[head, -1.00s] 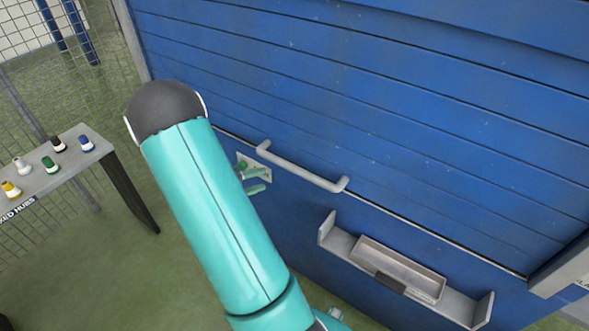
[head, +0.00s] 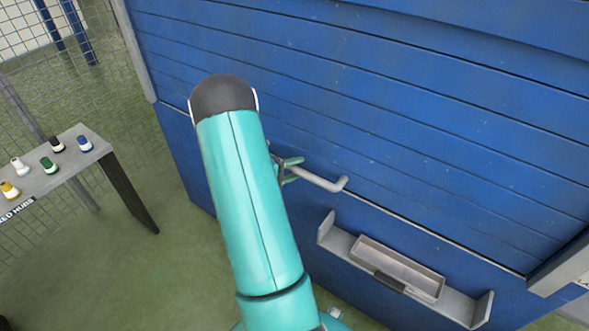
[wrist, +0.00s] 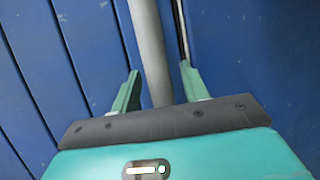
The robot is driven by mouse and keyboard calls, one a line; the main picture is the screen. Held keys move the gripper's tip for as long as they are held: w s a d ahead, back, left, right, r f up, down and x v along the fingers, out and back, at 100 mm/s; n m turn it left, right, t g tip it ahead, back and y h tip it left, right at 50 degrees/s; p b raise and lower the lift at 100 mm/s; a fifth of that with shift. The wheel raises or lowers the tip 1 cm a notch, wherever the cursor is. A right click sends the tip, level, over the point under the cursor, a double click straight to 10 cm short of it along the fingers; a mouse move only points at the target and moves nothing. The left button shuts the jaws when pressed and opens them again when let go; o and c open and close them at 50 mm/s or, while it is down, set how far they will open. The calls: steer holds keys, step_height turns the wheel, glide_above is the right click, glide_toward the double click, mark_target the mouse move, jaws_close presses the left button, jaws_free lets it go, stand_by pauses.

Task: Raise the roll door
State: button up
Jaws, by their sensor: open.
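The blue roll door (head: 400,110) has horizontal slats and fills the upper right of the head view. A grey bar handle (head: 322,181) runs along its lower edge, its left part hidden behind my arm. My gripper (head: 287,168) is at the handle's left part, partly hidden by my arm. In the wrist view the handle (wrist: 150,50) runs between the two open green fingers of my gripper (wrist: 157,88), one on each side. The fingers look apart from the bar; exact depth is hard to tell.
A shelf (head: 338,240) holding a grey tray (head: 400,266) sticks out from the blue wall below the handle. A small table (head: 75,150) with several coloured hubs stands at the left by a wire fence (head: 25,100). Green floor between is clear.

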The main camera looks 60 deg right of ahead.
jaws_close()
glide_toward(316, 24)
steer(key=x, duration=0.4)
steer(key=shift+s+r, duration=0.1)
jaws_free()
steer(key=v, duration=1.3)
steer(key=shift+w+a, duration=0.25)
steer(key=shift+a, duration=0.1)
